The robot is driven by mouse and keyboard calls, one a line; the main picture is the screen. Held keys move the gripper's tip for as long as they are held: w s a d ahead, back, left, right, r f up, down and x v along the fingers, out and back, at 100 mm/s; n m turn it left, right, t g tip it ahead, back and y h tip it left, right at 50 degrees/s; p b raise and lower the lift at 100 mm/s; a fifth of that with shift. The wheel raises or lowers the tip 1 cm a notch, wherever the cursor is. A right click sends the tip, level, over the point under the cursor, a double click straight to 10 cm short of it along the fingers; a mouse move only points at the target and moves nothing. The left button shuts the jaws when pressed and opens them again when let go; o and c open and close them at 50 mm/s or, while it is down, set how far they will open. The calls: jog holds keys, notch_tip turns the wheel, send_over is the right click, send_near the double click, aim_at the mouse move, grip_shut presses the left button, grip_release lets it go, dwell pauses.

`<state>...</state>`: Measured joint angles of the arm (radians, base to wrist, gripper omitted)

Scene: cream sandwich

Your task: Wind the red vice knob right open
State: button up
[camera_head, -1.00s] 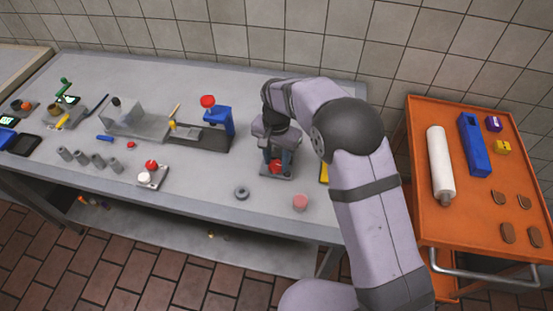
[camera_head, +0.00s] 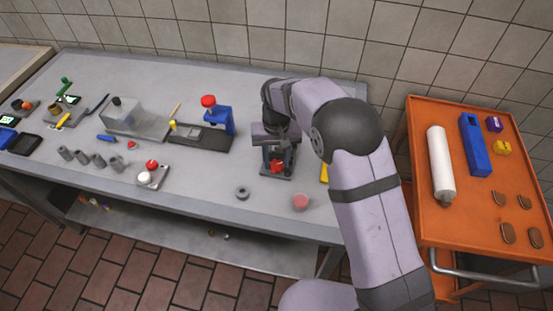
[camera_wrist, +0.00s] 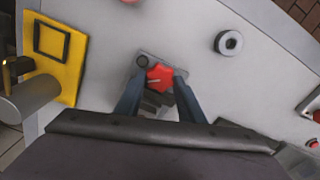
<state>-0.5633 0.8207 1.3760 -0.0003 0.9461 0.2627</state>
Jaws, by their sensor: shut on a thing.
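The red vice knob (camera_head: 277,166) sits on a small grey vice (camera_head: 264,170) at the front middle of the bench, below my wrist. In the wrist view the knob (camera_wrist: 160,77) is a red lobed wheel with a pale line across it. It stands on the grey vice base (camera_wrist: 145,61). My gripper (camera_wrist: 157,82) points down at it and is shut on the knob, one blue-grey finger on each side. Most of the vice body and its jaws are hidden under the knob and my gripper.
A grey ring (camera_head: 242,193) and a pink disc (camera_head: 300,202) lie near the bench's front edge. A yellow plate (camera_wrist: 72,65) lies close by. A blue press with a red top (camera_head: 209,101) stands to the left. An orange cart (camera_head: 470,225) stands at right.

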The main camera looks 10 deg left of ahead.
aim_at(276, 164)
jog(key=shift+n, duration=0.5)
jog(key=shift+r, duration=0.1)
jog(key=o, duration=1)
jog(key=shift+o, duration=0.2)
jog(key=shift+w+r+p, duration=0.1)
jog(key=shift+r+p, duration=0.65)
jog(key=shift+r, duration=0.1)
jog(key=shift+s+a+r+p, duration=0.1)
jog(key=shift+r+p, duration=1.1)
jog(key=shift+r, duration=0.4)
jog(key=shift+s+r+p, duration=0.1)
jog(key=shift+r+p, duration=1.1)
jog(key=shift+r, duration=0.35)
jog(key=shift+f, duration=0.1)
